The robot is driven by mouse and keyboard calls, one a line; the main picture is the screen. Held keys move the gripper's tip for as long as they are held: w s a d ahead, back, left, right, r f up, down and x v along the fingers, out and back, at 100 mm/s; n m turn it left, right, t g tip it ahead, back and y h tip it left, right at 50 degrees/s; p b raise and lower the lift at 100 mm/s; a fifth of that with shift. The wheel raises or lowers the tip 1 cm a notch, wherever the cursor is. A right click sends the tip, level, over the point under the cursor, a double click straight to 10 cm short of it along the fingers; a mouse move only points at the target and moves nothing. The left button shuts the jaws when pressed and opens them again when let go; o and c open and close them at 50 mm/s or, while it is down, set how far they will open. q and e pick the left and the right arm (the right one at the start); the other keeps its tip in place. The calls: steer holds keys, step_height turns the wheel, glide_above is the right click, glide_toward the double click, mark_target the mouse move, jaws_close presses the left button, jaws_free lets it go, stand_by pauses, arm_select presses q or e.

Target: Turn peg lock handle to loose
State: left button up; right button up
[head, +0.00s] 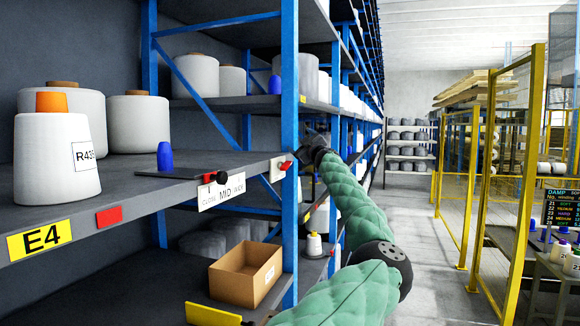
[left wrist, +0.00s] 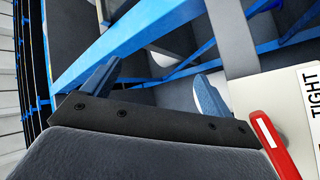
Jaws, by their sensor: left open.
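The peg lock handle (head: 286,166) is a small red lever on a pale plate at the right end of the middle shelf's front edge, beside the blue post. It also shows in the left wrist view (left wrist: 272,145) at lower right, tilted, next to a plate reading TIGHT (left wrist: 312,90). My left gripper (head: 312,146) is just right of the post, close to the handle and apart from it. In the left wrist view its two blue-grey fingers (left wrist: 155,85) are spread with nothing between them. The handle lies outside them, to the right. My right gripper is not in view.
The blue post (head: 290,100) stands between the gripper and the shelf. A slider plate (head: 222,193) reads CLOSE, MID, AWAY. A bobbin marked R435 (head: 50,165) stands on the shelf; a cardboard box (head: 235,283) is below. The aisle at right is free up to the yellow fence (head: 525,170).

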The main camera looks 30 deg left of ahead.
arm_select(q)
steer(key=d+f+n+g, duration=0.2)
steer(key=d+f+g, duration=0.2)
steer(key=f+g, duration=0.15)
steer(key=g+h, duration=0.1)
steer(key=g, duration=0.9)
glide_toward(289, 165)
steer(key=a, duration=0.3)
steer(key=shift+n, duration=0.5)
steer(key=p+x, duration=0.2)
steer(key=x, duration=0.1)
steer(key=p+x, duration=0.1)
steer(key=x, duration=0.1)
steer(key=shift+s+a+r+p, duration=0.15)
steer(key=shift+s+a+p, duration=0.15)
steer(key=shift+s+p, duration=0.1)
steer(key=shift+a+t, duration=0.35)
steer(key=shift+a, duration=0.15)
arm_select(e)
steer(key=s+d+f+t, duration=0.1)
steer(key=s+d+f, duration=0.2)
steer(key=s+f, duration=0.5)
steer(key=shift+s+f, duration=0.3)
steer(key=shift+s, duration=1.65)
arm_select(q)
steer(key=shift+c, duration=0.3)
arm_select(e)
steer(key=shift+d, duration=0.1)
